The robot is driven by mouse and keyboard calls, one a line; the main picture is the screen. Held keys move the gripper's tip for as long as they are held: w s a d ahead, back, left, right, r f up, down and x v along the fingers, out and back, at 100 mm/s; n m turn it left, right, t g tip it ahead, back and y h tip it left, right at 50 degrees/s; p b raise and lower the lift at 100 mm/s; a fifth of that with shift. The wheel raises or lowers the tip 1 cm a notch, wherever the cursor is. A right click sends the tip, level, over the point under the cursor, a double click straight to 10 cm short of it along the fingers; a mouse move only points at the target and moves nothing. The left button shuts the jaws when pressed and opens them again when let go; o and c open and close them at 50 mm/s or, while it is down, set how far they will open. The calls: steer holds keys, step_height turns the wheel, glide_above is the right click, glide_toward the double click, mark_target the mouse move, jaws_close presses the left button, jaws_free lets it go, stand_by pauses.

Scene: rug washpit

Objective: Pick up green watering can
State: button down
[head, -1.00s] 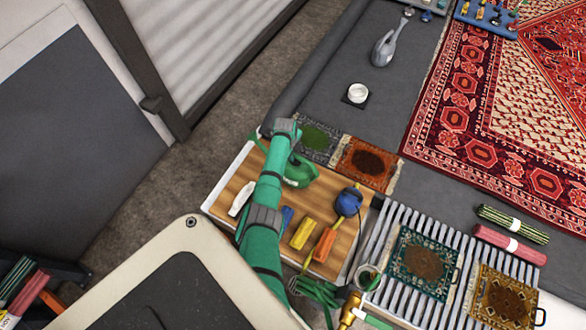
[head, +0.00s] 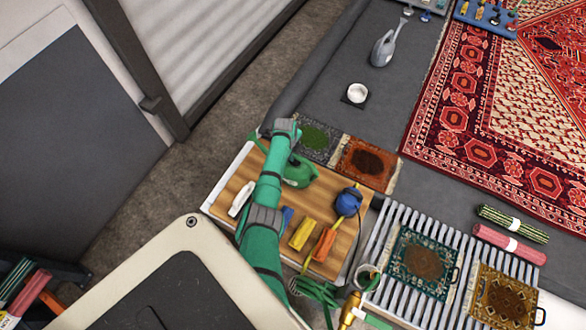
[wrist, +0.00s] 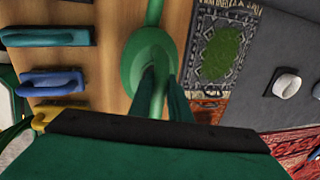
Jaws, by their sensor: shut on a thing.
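The green watering can (head: 299,173) is at the back of the wooden board, partly hidden by my arm in the head view. In the wrist view its rounded body (wrist: 135,62) is right at my gripper (wrist: 168,92), with a green spout or handle running up past the top edge. My gripper is shut on the can, with dark fingers beside its thin green handle. The exact contact is partly hidden by the gripper body. I cannot tell whether the can is clear of the board.
The wooden board (head: 226,190) also holds a blue brush (wrist: 52,82), a yellow block (head: 302,234), an orange one (head: 324,243) and a blue-headed tool (head: 348,201). Small rug samples (head: 368,163) lie behind it. A slatted rack (head: 386,222) stands at right. A grey watering can (head: 384,48) stands farther back.

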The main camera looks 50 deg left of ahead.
steer(key=shift+r, duration=0.1)
steer(key=shift+a+r, duration=0.1)
steer(key=shift+r, duration=0.45)
step_height(320, 180, up, 17)
stand_by(0.4)
steer(key=c, duration=2.3)
jaws_free()
steer(key=shift+f, duration=0.1)
jaws_close()
steer(key=shift+w, duration=0.1)
